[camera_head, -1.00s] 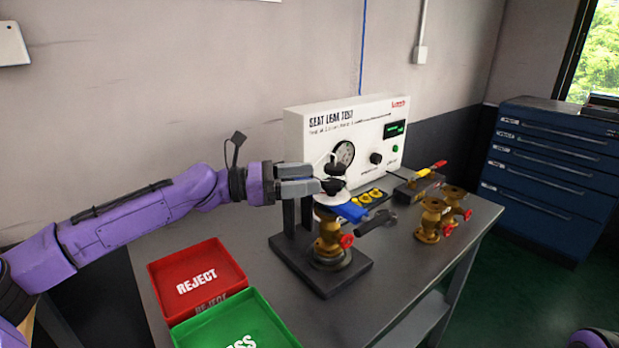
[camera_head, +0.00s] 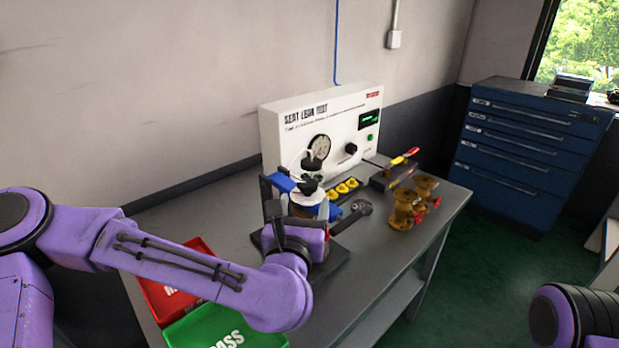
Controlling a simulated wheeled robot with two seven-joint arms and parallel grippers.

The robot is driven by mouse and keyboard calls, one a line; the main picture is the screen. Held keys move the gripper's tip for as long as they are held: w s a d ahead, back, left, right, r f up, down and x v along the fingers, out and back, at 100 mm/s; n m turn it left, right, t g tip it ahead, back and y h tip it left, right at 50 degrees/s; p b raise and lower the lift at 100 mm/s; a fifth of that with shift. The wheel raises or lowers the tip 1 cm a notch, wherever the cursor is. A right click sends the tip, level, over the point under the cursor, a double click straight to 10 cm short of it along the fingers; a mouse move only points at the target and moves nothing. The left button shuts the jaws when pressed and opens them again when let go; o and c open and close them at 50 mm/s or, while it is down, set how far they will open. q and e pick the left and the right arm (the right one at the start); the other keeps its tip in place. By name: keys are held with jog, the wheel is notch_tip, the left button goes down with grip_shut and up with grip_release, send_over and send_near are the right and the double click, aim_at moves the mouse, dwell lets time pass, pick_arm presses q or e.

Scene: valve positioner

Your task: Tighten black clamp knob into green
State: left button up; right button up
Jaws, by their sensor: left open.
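The black clamp knob (camera_head: 312,163) stands at the top of the clamp fixture, above a white cylindrical part (camera_head: 308,206) and in front of the tester's gauge. A blue part (camera_head: 283,183) shows to the left of the knob. My left gripper (camera_head: 293,218) is at the near side of the fixture, below the knob, pointing away from me. It is open; its fingertips are mostly hidden by my wrist and the fixture, so I cannot tell whether they touch anything. My wrist also hides the valve body in the fixture. No green zone is readable on the clamp. My right gripper is out of view.
The white seat leak tester (camera_head: 345,125) stands behind the fixture. Two brass valves (camera_head: 404,207) stand to the right. A red tray (camera_head: 165,297) and a green tray (camera_head: 225,330) lie at the near left, partly behind my left arm. A blue drawer cabinet (camera_head: 525,150) stands beyond.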

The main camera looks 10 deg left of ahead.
aim_at(309, 179)
pick_arm(q)
jog(key=w+p, duration=0.1)
jog(key=w, duration=0.5)
jog(key=w+a+p, duration=0.1)
jog(key=w, duration=0.2)
jog(key=shift+w+r+p, duration=0.15)
jog(key=shift+w+p, duration=0.15)
jog(key=shift+c, duration=0.4)
jog(key=c, duration=0.9)
